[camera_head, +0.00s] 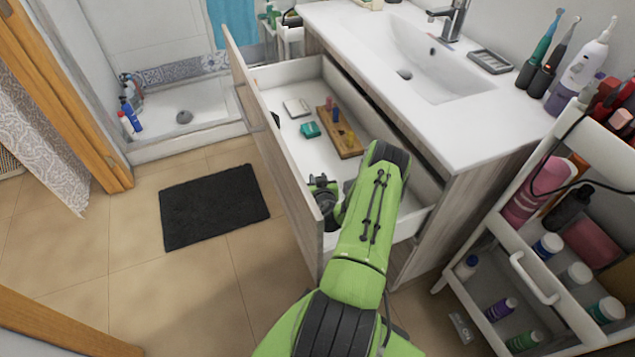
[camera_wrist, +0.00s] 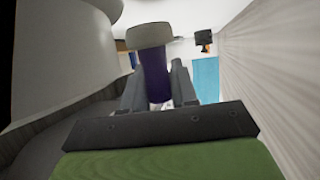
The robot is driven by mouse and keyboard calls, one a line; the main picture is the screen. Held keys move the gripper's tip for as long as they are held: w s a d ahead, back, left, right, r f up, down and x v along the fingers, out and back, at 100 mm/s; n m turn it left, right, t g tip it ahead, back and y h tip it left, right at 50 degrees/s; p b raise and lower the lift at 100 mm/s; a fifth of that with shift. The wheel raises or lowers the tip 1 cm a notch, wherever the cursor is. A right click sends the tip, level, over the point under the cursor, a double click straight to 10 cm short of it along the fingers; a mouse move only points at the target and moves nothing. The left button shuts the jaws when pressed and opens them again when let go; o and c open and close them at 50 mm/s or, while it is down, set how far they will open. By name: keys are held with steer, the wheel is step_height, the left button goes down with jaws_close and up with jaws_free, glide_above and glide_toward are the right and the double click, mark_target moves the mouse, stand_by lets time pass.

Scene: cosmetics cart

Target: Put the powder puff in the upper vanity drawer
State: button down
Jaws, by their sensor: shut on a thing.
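The powder puff (camera_wrist: 154,72) shows in the wrist view as a purple shaft with a pale, thick end. My gripper (camera_wrist: 157,80) is shut on the purple shaft, with one finger on each side. In the head view my gripper (camera_head: 323,184) is at the inner side of the open upper vanity drawer's front panel (camera_head: 268,130), near its right end. The puff cannot be made out there; my wrist and arm cover that part. I cannot tell how high the gripper is above the drawer floor (camera_head: 290,116).
The drawer holds a wooden block with small bottles (camera_head: 345,140), a teal box (camera_head: 310,130) and a pale flat item (camera_head: 296,107). The sink counter (camera_head: 450,110) overhangs its back. A loaded white cart (camera_head: 540,280) stands right. Floor near the dark mat (camera_head: 213,205) is clear.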

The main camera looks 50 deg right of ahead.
steer(key=shift+f, duration=0.2)
steer(key=shift+f+b, duration=0.4)
steer(key=shift+f, duration=0.2)
steer(key=c, duration=0.9)
jaws_free()
steer(key=shift+r, duration=0.15)
